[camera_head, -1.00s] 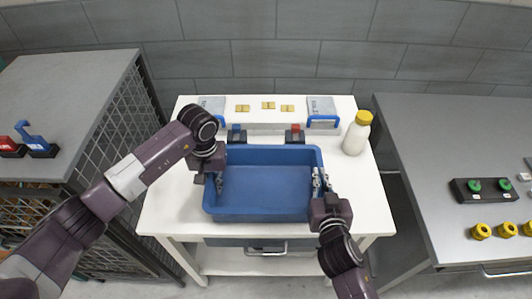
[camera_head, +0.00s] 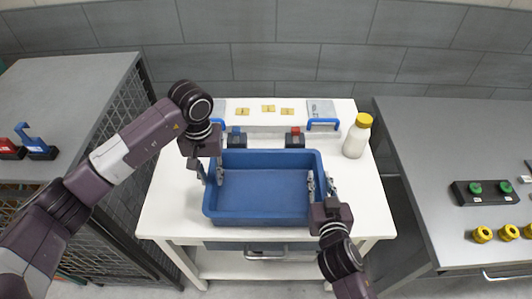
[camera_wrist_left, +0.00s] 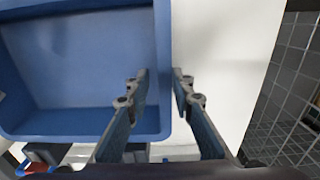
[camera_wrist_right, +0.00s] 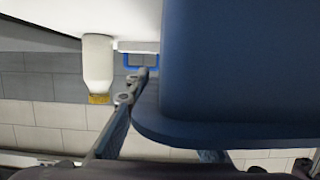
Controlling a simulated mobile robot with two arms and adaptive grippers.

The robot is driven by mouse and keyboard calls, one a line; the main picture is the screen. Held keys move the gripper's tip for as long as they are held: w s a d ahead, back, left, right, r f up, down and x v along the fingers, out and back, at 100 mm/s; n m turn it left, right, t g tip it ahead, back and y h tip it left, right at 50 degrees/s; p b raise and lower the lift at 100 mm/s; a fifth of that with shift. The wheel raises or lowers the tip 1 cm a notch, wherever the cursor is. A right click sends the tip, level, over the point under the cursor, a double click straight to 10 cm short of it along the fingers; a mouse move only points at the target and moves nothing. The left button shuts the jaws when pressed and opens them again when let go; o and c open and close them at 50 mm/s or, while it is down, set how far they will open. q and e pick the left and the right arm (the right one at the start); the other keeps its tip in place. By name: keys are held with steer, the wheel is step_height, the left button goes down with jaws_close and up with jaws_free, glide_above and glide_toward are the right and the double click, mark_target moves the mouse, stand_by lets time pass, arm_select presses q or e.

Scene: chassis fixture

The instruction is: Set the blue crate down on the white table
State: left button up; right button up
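The blue crate (camera_head: 265,215) is upright and empty and appears to rest on the white table (camera_head: 165,215). It also shows in the left wrist view (camera_wrist_left: 70,119) and the right wrist view (camera_wrist_right: 230,60). My left gripper (camera_head: 212,178) straddles the crate's left wall, one finger inside and one outside. The left wrist view shows its fingers apart, with gaps beside the rim. My right gripper (camera_head: 321,183) straddles the right wall with its fingers spread. In the right wrist view its outer finger stands outside the wall; most of the inner finger is hidden by the crate.
A white bottle with a yellow cap (camera_head: 355,138) stands right of the crate. Behind it are a red-marked dark block (camera_head: 295,138), a second dark block (camera_head: 236,138) and blue-handled items (camera_head: 323,124). Grey benches flank the table, the right one holding a green-button box (camera_head: 482,192).

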arm_select(q)
step_height(320, 180, up, 4)
steer(key=shift+r, duration=0.4)
arm_select(e)
steer(key=shift+s, duration=0.25)
steer(key=v, duration=1.1)
steer(key=shift+s+r, duration=0.2)
steer(key=shift+s, duration=0.05)
arm_select(q)
steer(key=shift+s+f, duration=0.1)
steer(key=shift+s, duration=0.05)
arm_select(e)
steer(key=shift+s+f, duration=0.1)
